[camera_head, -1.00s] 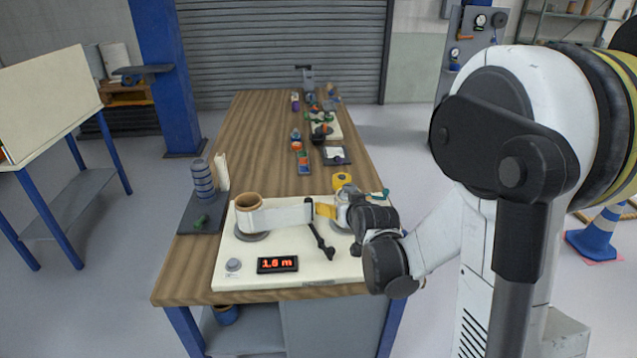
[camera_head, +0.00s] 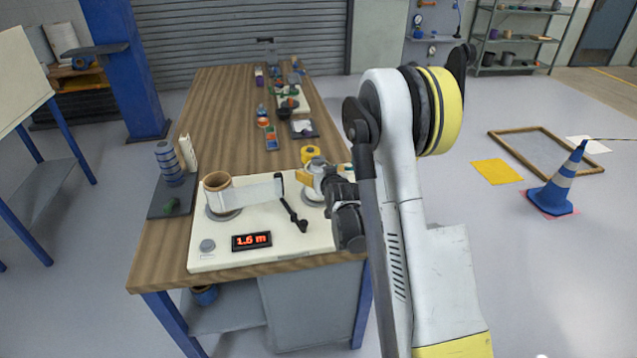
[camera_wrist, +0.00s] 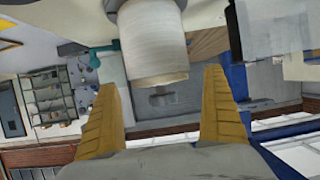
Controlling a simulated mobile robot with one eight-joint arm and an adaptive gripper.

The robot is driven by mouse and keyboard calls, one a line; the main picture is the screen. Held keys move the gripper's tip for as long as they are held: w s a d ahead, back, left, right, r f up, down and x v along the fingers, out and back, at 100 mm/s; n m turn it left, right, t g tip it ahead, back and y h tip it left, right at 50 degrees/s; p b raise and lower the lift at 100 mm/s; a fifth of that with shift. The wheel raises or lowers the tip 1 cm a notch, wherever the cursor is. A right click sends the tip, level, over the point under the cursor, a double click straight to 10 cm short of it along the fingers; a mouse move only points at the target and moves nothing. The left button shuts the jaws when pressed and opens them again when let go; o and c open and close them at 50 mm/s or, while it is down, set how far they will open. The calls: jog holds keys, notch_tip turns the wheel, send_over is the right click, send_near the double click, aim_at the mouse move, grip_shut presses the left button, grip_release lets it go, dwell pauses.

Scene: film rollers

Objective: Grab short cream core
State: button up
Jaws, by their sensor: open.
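A pale cream cylinder (camera_wrist: 155,45) fills the upper middle of the wrist view, its end between the tips of my gripper (camera_wrist: 160,82). The yellow fingers are spread, with a gap on both sides of it. In the head view my gripper (camera_head: 312,176) is at the right spindle of the cream winding board (camera_head: 262,222). It partly hides the pale piece there, so I cannot tell how that piece sits. A brown core (camera_head: 217,183) with white film stands on the left spindle. A slim cream upright piece (camera_head: 188,153) stands at the table's left edge.
A blue-striped stack (camera_head: 169,163) stands on a dark tray (camera_head: 160,205) at the left. A black lever (camera_head: 290,210) lies between the spindles. A yellow roll (camera_head: 310,153) is just behind my gripper. Several small items line the far table.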

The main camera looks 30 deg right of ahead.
jog(key=x, duration=0.3)
jog(key=shift+w+d+f+b, duration=0.15)
jog(key=shift+w+f+b, duration=0.1)
jog(key=shift+f+b, duration=0.15)
jog(key=shift+r, duration=0.15)
jog(key=c, duration=1.5)
